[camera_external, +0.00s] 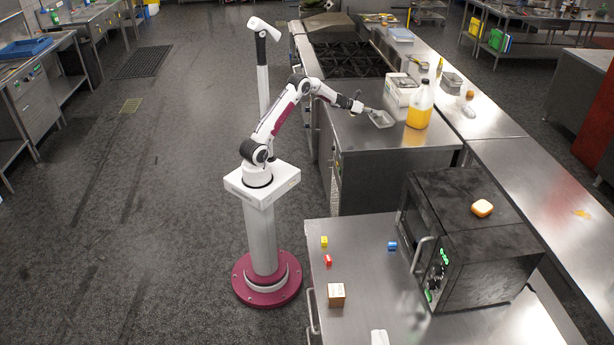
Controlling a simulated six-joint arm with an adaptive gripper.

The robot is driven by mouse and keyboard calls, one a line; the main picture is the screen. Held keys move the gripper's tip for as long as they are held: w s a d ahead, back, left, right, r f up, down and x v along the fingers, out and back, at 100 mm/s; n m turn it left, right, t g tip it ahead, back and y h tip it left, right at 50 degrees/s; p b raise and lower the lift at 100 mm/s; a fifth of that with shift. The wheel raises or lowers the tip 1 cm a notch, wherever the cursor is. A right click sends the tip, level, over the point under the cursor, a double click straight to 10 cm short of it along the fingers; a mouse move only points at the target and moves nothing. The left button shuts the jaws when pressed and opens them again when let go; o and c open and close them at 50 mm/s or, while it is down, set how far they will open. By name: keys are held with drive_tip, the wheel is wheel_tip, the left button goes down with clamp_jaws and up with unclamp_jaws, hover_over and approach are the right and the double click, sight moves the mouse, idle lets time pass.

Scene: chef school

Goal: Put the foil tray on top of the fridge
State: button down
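A small silver foil tray (382,119) is at the tip of my gripper (363,108), over the steel counter beside the stove. The tray looks slightly tilted. The fingers meet or overlap its left edge; I cannot tell whether they are shut on it, or whether it touches the counter. A similar shallow silver tray (452,79) lies farther back on the right-hand counter. No fridge is clearly recognisable; the steel unit (385,170) under my gripper has a front panel and might be one.
A jug of orange liquid (419,108) and a white box (399,92) stand just right of the tray. A black stove (350,60) is behind. A microwave (470,240) with an orange-white item (482,208) on top stands on the front counter (365,285), among small blocks.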

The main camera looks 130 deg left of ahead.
drive_tip(key=shift+s+a+r, duration=0.25)
drive_tip(key=shift+a+r, duration=0.25)
drive_tip(key=shift+a, duration=0.15)
drive_tip(key=shift+s+a+r, duration=0.25)
drive_tip(key=shift+a+r, duration=0.2)
drive_tip(key=shift+a, duration=0.15)
hover_over(373, 126)
drive_tip(key=shift+w+d+f, duration=0.1)
drive_tip(key=shift+w+f, duration=0.05)
drive_tip(key=shift+f, duration=1.45)
drive_tip(key=shift+w+d+f, duration=0.1)
drive_tip(key=shift+f, duration=1.45)
drive_tip(key=shift+f, duration=1.85)
drive_tip(key=shift+f, duration=0.1)
